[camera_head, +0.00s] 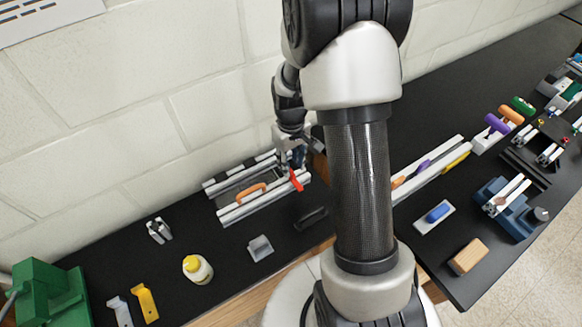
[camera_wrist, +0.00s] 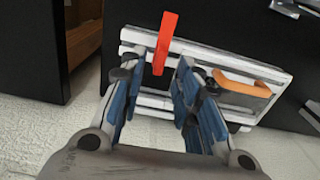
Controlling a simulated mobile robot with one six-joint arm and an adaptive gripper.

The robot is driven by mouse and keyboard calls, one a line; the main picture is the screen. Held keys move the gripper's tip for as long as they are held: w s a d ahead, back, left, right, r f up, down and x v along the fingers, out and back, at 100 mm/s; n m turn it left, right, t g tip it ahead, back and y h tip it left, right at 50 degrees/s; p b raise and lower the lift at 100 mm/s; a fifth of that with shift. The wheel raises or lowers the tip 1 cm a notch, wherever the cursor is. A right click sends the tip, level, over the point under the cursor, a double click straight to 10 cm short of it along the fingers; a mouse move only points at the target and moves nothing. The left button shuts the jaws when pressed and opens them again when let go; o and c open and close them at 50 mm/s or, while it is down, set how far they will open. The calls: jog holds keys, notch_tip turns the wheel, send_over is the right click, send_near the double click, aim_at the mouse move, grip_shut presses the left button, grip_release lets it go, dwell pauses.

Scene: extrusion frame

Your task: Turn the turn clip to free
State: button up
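The red turn clip (camera_wrist: 166,38) sits on the near rail of the silver extrusion frame (camera_wrist: 205,62). In the wrist view it runs roughly along the picture's vertical, across the rail, with one end past the frame's edge. It also shows in the head view (camera_head: 296,181) at the frame's right end. My gripper (camera_wrist: 155,76) is open, its blue fingers apart with the clip seen between and beyond them. I see no clear contact. In the head view my gripper (camera_head: 296,157) is above the frame's right end, partly hidden by my own arm.
An orange handle (camera_head: 250,194) is on the frame, left of the clip. A grey block (camera_head: 260,248), a yellow-capped bottle (camera_head: 197,269) and a dark handle (camera_head: 311,218) are in front. The wall is close behind. More fixtures stand on the right bench (camera_head: 430,262).

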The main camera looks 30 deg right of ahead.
notch_tip(320, 180, up, 8)
jog(key=shift+r, duration=0.2)
dwell(0.5)
notch_tip(320, 180, up, 6)
jog(key=t, duration=0.1)
send_over(291, 171)
jog(key=s+a, duration=0.2)
jog(key=a, duration=0.1)
jog(key=s+a+r+t, duration=0.2)
jog(key=s+a+r, duration=0.4)
jog(key=s+r, duration=0.25)
jog(key=s+a+r+t, duration=0.1)
jog(key=s+a, duration=0.2)
jog(key=s, duration=0.6)
jog(key=shift+s+a+r+m+t+b, duration=0.15)
jog(key=shift+m+t+b, duration=0.15)
jog(key=shift+b, duration=0.05)
